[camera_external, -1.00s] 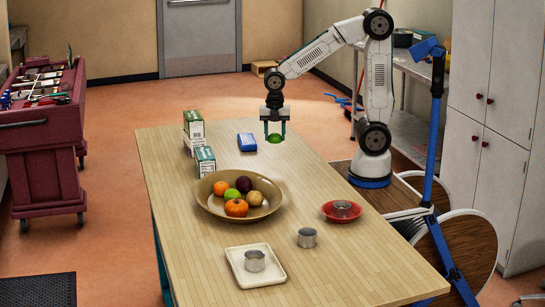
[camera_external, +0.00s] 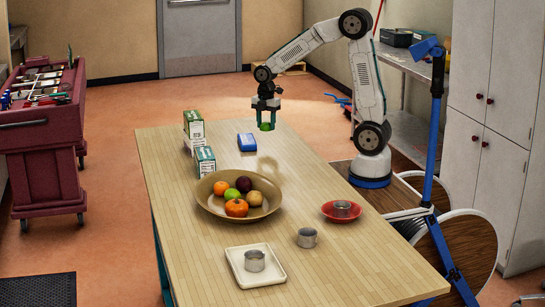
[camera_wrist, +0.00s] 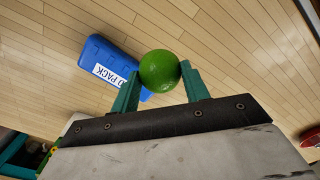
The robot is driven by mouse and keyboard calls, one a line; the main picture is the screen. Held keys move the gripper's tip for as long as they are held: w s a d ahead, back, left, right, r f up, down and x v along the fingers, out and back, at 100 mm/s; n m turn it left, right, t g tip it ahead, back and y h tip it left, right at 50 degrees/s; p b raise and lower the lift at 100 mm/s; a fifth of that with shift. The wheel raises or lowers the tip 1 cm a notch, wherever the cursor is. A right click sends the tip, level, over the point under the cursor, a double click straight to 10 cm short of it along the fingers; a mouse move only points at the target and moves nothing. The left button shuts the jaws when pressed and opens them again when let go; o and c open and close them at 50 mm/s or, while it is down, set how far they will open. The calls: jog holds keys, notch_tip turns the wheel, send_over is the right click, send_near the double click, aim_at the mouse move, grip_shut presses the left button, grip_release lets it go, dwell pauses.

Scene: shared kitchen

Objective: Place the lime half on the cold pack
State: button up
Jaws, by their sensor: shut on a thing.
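My gripper (camera_external: 266,121) is shut on the green lime half (camera_external: 266,127) and holds it in the air above the far part of the table. In the wrist view the lime half (camera_wrist: 160,70) sits between the two teal fingertips (camera_wrist: 160,76), its rounded green skin toward the camera. The blue cold pack (camera_external: 247,142) lies flat on the table, below and a little left of the gripper in the external view. In the wrist view the cold pack (camera_wrist: 97,58) shows its white label, partly hidden by a finger and the lime half.
Green-and-white boxes (camera_external: 204,160) stand left of the cold pack. A wide fruit bowl (camera_external: 211,205) is nearer the camera. A red dish (camera_external: 329,212), a metal cup (camera_external: 307,238) and a white tray (camera_external: 278,270) are further forward.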

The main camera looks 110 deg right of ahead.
send_over(247, 138)
jog(key=shift+a+f, duration=0.15)
jog(key=shift+f, duration=2)
jog(key=shift+f, duration=0.1)
jog(key=o, duration=1)
